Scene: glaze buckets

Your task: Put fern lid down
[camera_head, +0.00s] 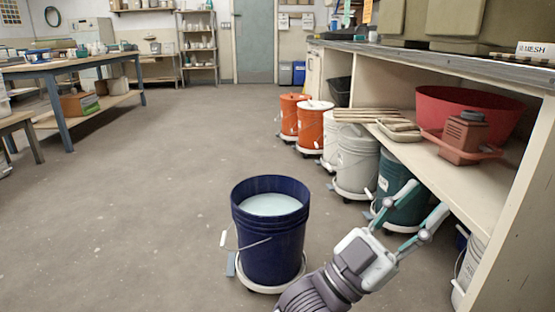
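I cannot make out a lid that is clearly the fern lid. An open dark blue bucket (268,245) with pale liquid (270,204) stands on a white wheeled base in the middle of the floor. A dark teal-green bucket (392,178) stands under the counter at the right, partly hidden by my gripper.
Orange buckets (310,125) and pale grey buckets (357,158) line the counter at the right. Its shelf (470,193) holds a red basin (465,108) and a reddish tool (462,137). A worktable (72,64) stands at left.

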